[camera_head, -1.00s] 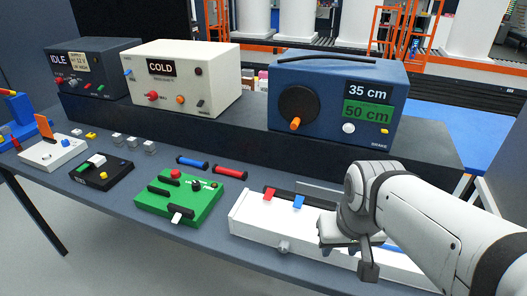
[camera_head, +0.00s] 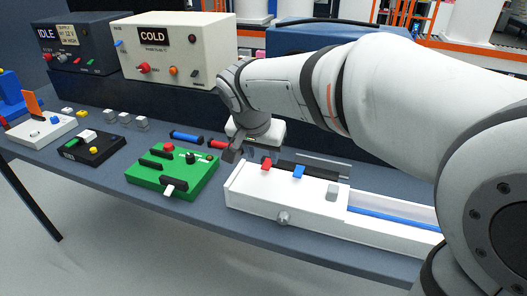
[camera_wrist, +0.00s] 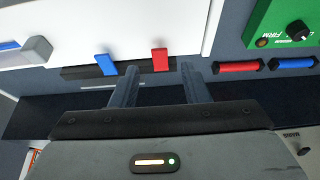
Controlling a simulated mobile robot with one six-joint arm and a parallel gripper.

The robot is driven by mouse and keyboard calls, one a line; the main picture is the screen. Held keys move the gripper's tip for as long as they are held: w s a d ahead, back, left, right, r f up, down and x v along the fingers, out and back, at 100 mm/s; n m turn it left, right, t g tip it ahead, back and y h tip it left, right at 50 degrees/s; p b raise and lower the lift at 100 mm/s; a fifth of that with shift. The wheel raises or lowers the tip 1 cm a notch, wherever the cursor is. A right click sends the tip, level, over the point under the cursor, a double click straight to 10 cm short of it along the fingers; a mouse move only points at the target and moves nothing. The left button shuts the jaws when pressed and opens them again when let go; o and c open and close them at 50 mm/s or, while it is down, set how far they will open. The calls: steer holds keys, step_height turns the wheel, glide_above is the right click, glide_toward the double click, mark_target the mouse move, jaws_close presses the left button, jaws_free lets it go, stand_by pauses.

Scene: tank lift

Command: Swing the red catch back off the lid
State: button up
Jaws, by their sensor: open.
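The red catch (camera_head: 266,164) is a small tab reaching from a dark bar (camera_head: 312,171) onto the back edge of the white tank's lid (camera_head: 250,182). A similar blue catch (camera_head: 298,172) lies to its right. In the head view my gripper (camera_head: 233,151) is behind and left of the red catch, partly hidden by its own body. In the wrist view the open gripper (camera_wrist: 159,70) has the red catch (camera_wrist: 160,60) just ahead between its fingertips. The blue catch (camera_wrist: 106,65) is outside the left finger. The jaws appear empty; whether they touch the catch I cannot tell.
A grey block (camera_head: 332,192) sits on the lid, and a blue strip (camera_head: 395,218) runs along the tank's right part. A green control box (camera_head: 175,173) and red (camera_wrist: 239,67) and blue (camera_wrist: 292,63) bars lie close by. Instrument boxes stand behind on a dark shelf.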

mark_target(265, 167)
steer(key=x, duration=0.4)
steer(key=shift+c, duration=0.5)
jaws_close()
